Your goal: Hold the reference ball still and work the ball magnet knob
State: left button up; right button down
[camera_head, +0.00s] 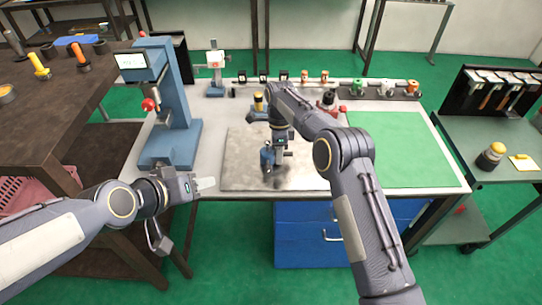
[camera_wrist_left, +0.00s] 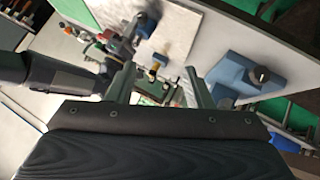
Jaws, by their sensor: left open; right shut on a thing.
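My right gripper (camera_head: 277,168) reaches down over the pale metal plate (camera_head: 238,168) in the middle of the bench. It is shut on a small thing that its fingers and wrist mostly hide. A blue part (camera_head: 266,157) shows right beside it, and a blue piece (camera_wrist_left: 181,34) also stands on the plate in the left wrist view. I cannot make out clearly which part is the reference ball or the magnet knob. My left gripper (camera_head: 205,184) is open and empty, left of the plate near the bench's front edge. Its two fingers stand apart in the left wrist view (camera_wrist_left: 160,88).
A blue column stand (camera_head: 175,110) with a display and red knob stands left of the plate. A green mat (camera_head: 405,150) lies clear on the right. A rack (camera_head: 385,92) of small knobbed parts lines the back. Blue drawers (camera_head: 305,238) are below.

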dwell(0.3)
pick_arm(q)
jog(key=w+d+f+t, duration=0.2)
jog(key=w+d+f, duration=0.35)
jog(key=w, duration=0.25)
jog(key=t+y, duration=0.4)
send_near(267, 172)
jog(key=w+a, duration=0.2)
jog(key=s+d+f+m+t, duration=0.2)
jog(key=s+f+m+t, duration=0.1)
jog(key=s, duration=0.2)
jog(key=shift+w+d+r, duration=0.1)
jog(key=shift+w, duration=2.85)
jog(key=shift+w+d, duration=0.1)
jog(key=shift+w, duration=2.9)
jog(key=shift+c, duration=0.3)
